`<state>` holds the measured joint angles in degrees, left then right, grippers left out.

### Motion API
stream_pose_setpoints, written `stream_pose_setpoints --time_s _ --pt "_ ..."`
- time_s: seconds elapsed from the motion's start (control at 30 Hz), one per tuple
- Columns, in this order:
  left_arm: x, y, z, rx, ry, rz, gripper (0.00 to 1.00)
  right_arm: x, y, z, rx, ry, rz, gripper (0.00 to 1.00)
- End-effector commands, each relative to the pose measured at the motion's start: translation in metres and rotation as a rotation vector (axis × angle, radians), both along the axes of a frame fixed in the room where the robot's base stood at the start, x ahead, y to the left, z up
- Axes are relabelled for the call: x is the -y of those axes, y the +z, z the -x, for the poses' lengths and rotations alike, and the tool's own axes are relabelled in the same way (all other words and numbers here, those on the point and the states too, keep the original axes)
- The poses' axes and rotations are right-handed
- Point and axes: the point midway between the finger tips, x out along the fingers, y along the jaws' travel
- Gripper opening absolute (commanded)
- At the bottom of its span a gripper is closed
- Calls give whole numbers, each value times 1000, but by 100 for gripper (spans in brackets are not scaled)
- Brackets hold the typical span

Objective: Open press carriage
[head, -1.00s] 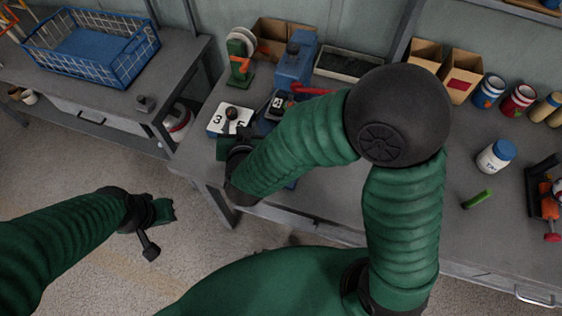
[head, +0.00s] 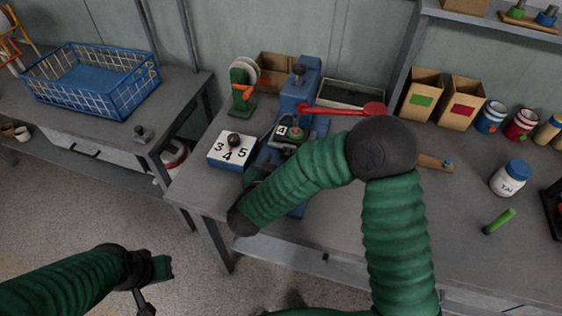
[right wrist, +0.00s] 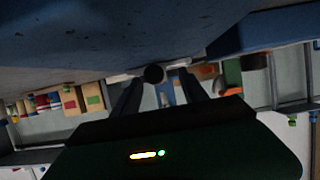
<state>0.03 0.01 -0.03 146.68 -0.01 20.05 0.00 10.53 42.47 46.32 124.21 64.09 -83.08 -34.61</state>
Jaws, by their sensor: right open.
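The blue press (head: 298,88) stands on the grey workbench, with a red lever (head: 345,109) pointing right. Its carriage (head: 289,134), with a small numbered plate and a green part, sits low at the press front. My right gripper is at the press's near side, mostly hidden by my forearm in the head view. In the right wrist view, my right gripper (right wrist: 163,84) has its fingers apart, with a dark round knob (right wrist: 153,73) near the fingertips; I cannot tell whether they touch. My left gripper (head: 155,281) hangs over the floor, away from the press; its jaw state is unclear.
A white block numbered 3, 4, 5 (head: 231,149) with a dark knob sits left of the press. A green reel stand (head: 241,88) is behind it. Cardboard bins (head: 422,96), cans and a white jar (head: 510,178) stand to the right. A blue wire basket (head: 92,78) is on the left bench.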

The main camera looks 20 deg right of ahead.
Motion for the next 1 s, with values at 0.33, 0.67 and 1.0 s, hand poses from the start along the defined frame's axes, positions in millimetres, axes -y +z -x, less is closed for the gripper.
stream_pose_setpoints --time_s 0.33,0.67,1.0 --pt "1 -4 0 0 -1 0 0 12 -9 -18 -1 0 1 51" --pt "0 -4 0 0 -1 0 0 12 -9 -18 0 0 0 22" --pt "0 -4 0 0 -1 0 0 12 -8 -18 0 1 0 0"
